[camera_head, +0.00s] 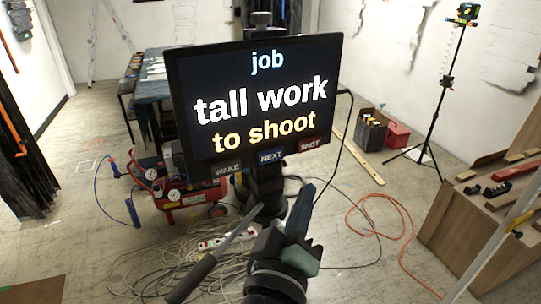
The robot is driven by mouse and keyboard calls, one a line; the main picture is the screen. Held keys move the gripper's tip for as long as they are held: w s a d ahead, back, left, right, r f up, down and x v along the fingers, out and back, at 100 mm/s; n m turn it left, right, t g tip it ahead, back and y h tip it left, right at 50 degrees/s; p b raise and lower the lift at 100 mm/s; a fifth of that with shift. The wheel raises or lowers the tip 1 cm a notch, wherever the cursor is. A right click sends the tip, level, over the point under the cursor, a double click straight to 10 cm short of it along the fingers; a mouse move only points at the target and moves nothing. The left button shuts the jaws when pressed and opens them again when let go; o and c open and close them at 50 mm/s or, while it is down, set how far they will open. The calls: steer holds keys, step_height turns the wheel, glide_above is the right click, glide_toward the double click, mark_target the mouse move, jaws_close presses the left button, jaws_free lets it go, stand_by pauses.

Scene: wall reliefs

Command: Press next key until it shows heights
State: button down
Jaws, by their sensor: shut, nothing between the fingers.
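A black screen (255,92) stands upright in the middle of the head view. It reads "job", "tall work" and "to shoot". Along its lower edge are three labelled keys: WAKE (228,170) at the left, the blue NEXT key (271,156) in the middle and the red SHOT key (309,145) at the right. My gripper (304,192) is shut and empty, at the end of my arm below the screen. Its tip appears below and right of the NEXT key, close to the screen's lower edge. I cannot tell whether it touches anything.
A red compressor (180,192) stands left behind the screen. Tangled cables (190,255) and an orange hose (385,215) lie on the floor. A tripod (440,110) stands at the right, beside a wooden cabinet (470,215). A work table (150,88) is at the back left.

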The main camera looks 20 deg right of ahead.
mark_target(279, 152)
steer(key=w+a+b, duration=0.1)
steer(key=w, duration=0.7)
steer(key=shift+a, duration=0.25)
steer(key=shift+w, duration=0.2)
stand_by(1.6)
steer(key=shift+w+b, duration=0.35)
steer(key=shift+w+a, duration=0.15)
steer(key=shift+w, duration=0.25)
stand_by(0.7)
steer(key=shift+s, duration=0.85)
steer(key=shift+s, duration=0.1)
steer(key=shift+s+d+p, duration=0.15)
steer(key=shift+s+d, duration=0.05)
steer(key=shift+s, duration=0.6)
steer(key=shift+s+d+p, duration=0.15)
steer(key=shift+s, duration=0.6)
steer(key=shift+s+d+p, duration=0.15)
steer(key=shift+s+d, duration=0.05)
steer(key=shift+s, duration=0.6)
